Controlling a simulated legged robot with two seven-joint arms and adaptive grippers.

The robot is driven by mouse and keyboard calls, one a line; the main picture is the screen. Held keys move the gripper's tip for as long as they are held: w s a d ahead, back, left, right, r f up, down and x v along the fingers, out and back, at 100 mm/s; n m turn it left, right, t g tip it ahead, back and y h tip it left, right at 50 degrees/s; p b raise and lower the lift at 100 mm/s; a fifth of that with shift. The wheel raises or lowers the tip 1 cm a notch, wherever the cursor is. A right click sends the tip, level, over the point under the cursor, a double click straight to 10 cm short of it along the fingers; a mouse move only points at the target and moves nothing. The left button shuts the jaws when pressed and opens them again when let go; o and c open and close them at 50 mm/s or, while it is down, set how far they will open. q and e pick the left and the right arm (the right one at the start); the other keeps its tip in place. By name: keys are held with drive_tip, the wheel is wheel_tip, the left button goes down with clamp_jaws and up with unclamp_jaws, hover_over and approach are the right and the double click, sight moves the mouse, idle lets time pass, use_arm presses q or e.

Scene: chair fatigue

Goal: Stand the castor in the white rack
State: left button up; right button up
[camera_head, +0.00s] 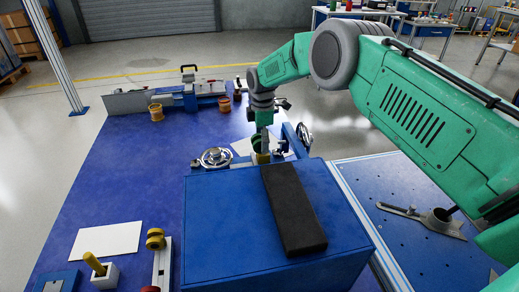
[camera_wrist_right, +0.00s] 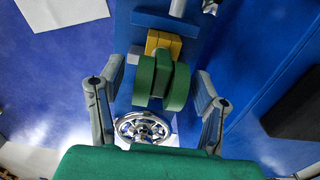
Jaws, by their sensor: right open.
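A green twin-wheeled piece, which looks like the castor, shows in the right wrist view (camera_wrist_right: 160,82) between the fingers, in front of a yellow block. In the head view it is a small green patch (camera_head: 257,142), mostly hidden by my arm. My right gripper (camera_head: 262,150) points down behind the blue box. Its fingers (camera_wrist_right: 158,92) are open, one on each side of the green piece, with gaps visible. A small white block (camera_head: 105,278) with a slanted yellow handle stands at the front left; I cannot tell whether it is the white rack. My left gripper is out of view.
A large blue box (camera_head: 222,215) with a black pad (camera_head: 293,212) stands in front of my gripper. A chrome handwheel (camera_head: 216,158) is beside it. A pale bar (camera_head: 162,268) with a yellow knob and a white sheet (camera_head: 106,239) lie left. The middle-left tabletop is clear.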

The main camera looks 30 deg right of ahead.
drive_tip(key=c, duration=0.7)
drive_tip(key=shift+d, duration=0.15)
drive_tip(key=shift+c, duration=1.4)
drive_tip(key=shift+r, duration=0.2)
drive_tip(key=shift+r+p, duration=1.25)
drive_tip(key=shift+r, duration=0.35)
drive_tip(key=shift+r+p, duration=1.4)
drive_tip(key=shift+r, duration=0.6)
